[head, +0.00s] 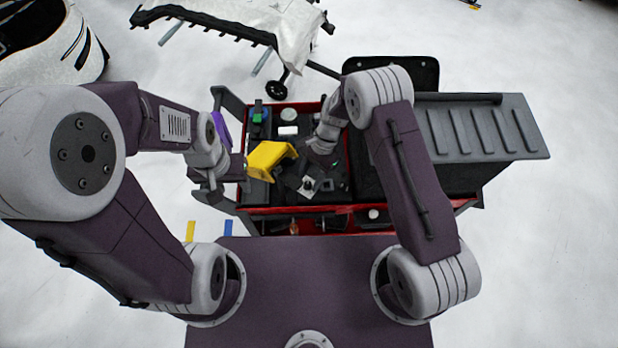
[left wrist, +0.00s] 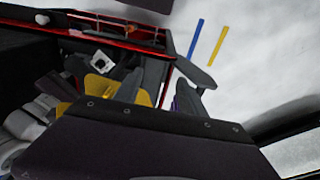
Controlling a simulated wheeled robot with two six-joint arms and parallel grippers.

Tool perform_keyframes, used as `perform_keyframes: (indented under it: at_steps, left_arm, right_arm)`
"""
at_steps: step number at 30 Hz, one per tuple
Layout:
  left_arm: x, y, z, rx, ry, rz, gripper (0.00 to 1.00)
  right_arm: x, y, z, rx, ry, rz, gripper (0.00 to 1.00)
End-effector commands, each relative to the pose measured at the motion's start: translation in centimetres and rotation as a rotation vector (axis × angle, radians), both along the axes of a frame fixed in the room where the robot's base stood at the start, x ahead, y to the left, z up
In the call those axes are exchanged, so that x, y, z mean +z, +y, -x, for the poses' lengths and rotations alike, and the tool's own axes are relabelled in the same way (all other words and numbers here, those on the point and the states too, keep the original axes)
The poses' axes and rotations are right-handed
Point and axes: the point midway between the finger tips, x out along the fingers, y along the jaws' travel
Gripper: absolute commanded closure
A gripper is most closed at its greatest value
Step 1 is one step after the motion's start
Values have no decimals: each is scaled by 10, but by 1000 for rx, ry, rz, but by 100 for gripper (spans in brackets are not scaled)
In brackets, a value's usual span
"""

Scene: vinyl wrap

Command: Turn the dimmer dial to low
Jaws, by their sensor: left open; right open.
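A small pale square piece with a dark round knob (head: 308,183), probably the dimmer dial, is at the front middle of the cart's top tray. It also shows in the left wrist view (left wrist: 101,62); its setting is too small to read. My left gripper (head: 232,172) is open at the cart's left edge, left of the dial and beside a yellow object (head: 268,158). The left wrist view shows its fingers (left wrist: 155,92) apart, with yellow partly hidden behind one. My right gripper (head: 322,158) is over the tray, behind the dial; its jaws are small here, open and apparently empty.
The red and black cart (head: 330,209) holds dark tools, a green item (head: 259,115) and a white round item (head: 288,114). A grey ribbed lid or panel (head: 485,130) is at right. Yellow (head: 190,231) and blue (head: 229,229) strips lie on the pale floor. A covered stand (head: 285,30) is behind.

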Motion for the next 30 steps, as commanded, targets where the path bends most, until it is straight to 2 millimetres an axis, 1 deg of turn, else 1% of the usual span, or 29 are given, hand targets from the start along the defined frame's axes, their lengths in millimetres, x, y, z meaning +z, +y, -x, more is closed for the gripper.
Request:
perform_keyframes:
  at_steps: [4,10,11,12,14,15,16,23,30]
  left_arm:
    - [2,0,0,0,0,0,52]
    - [2,0,0,0,0,0,52]
    - [2,0,0,0,0,0,52]
    - [2,0,0,0,0,0,52]
    - [2,0,0,0,0,0,52]
    - [2,0,0,0,0,0,52]
    - [2,0,0,0,0,0,52]
    - [1,0,0,0,0,0,52]
    - [-7,0,0,0,0,0,52]
  right_arm:
    - [-9,3,3,1,-1,0,55]
    - [-10,3,3,1,-2,0,55]
    - [-10,3,3,1,-2,0,58]
    - [-10,3,3,1,-1,0,69]
    - [-10,3,3,1,-1,0,86]
    - [-10,3,3,1,-1,0,97]
    - [-10,3,3,1,-1,0,100]
    - [-10,3,3,13,-1,0,100]
    - [-12,4,2,111,-2,0,100]
